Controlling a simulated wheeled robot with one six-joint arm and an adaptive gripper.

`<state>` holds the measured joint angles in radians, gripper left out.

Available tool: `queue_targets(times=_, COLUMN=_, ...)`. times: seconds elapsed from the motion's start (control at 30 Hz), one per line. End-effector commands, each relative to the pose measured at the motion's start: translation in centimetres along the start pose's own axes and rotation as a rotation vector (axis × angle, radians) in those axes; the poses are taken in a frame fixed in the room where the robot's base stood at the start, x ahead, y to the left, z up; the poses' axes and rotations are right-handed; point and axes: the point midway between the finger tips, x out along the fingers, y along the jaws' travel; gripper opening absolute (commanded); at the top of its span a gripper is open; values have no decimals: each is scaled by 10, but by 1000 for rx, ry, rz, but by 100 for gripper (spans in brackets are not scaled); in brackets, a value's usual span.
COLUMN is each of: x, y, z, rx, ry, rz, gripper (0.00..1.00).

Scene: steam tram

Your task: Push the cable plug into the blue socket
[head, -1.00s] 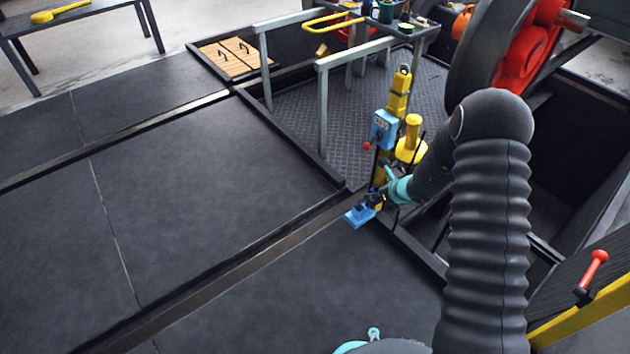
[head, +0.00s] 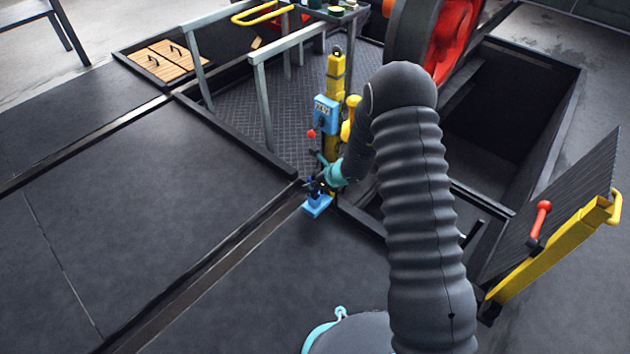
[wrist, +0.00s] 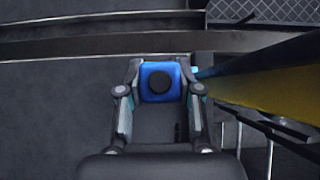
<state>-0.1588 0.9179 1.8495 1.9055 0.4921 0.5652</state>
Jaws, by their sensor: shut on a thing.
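In the head view the plug is small and partly hidden by my gripper. I cannot tell whether it touches or sits in the socket. No cable can be clearly made out.
The yellow post (head: 336,75) with a light blue box (head: 325,113) and a red-knobbed lever (head: 311,134) stands close behind my gripper. Grey railings (head: 262,105) stand to the left. An open pit (head: 510,110) lies right. Floor at the left is clear.

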Motion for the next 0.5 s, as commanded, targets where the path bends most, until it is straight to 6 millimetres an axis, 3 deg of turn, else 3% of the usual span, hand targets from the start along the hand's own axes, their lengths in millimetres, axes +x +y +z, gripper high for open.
queue_targets(times=0.5, x=17, y=-2, z=-16, rx=3, ry=0, rz=-2, gripper=0)
